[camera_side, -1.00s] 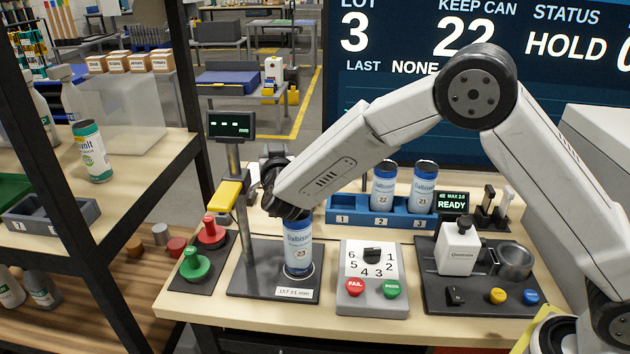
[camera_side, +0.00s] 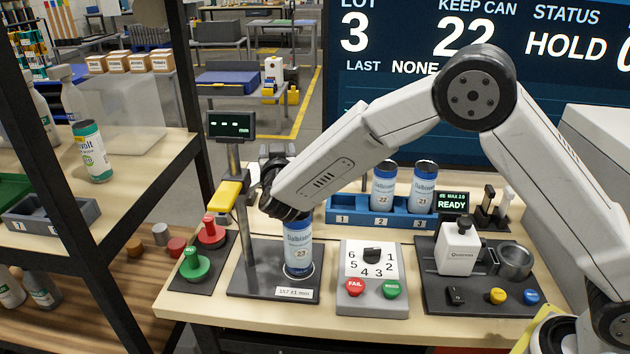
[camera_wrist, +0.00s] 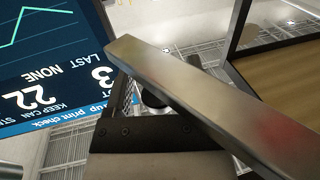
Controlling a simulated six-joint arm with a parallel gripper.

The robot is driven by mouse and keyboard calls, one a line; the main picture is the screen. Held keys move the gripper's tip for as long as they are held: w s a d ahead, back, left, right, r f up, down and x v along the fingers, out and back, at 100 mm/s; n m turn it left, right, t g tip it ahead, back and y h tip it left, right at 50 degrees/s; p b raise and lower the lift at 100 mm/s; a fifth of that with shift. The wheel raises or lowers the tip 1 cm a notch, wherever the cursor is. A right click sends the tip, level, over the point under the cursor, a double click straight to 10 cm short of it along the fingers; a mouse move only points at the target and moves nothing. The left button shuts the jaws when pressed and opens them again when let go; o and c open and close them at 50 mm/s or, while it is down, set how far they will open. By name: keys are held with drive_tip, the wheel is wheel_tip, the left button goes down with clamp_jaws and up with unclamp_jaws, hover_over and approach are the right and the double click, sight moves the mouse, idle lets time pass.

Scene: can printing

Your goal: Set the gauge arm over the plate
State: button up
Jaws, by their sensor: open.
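The gauge stand has an upright metal post (camera_side: 243,205) with a yellow-handled gauge arm (camera_side: 231,193) partway up and a small display (camera_side: 231,125) on top. Its dark plate (camera_side: 248,283) carries a white and blue can (camera_side: 298,252) marked 23, standing upright. My gripper (camera_side: 272,172) is open beside the post, above and behind the can. Its fingers are mostly hidden by my wrist in the side view. In the wrist view a brushed metal bar crosses close up; I cannot tell whether it is a finger or the gauge arm.
A dial box (camera_side: 371,287) with FAIL and green buttons stands to the right. A blue rack (camera_side: 345,209) behind holds two cans. A printer station (camera_side: 460,248) is further right.

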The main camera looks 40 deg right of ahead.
drive_tip(key=shift+r, duration=0.15)
drive_tip(key=s+d+r, duration=0.1)
drive_tip(key=s+r, duration=1.1)
drive_tip(key=s, duration=0.2)
drive_tip(key=shift+d+r, duration=0.35)
drive_tip(key=shift+d, duration=0.05)
idle(0.3)
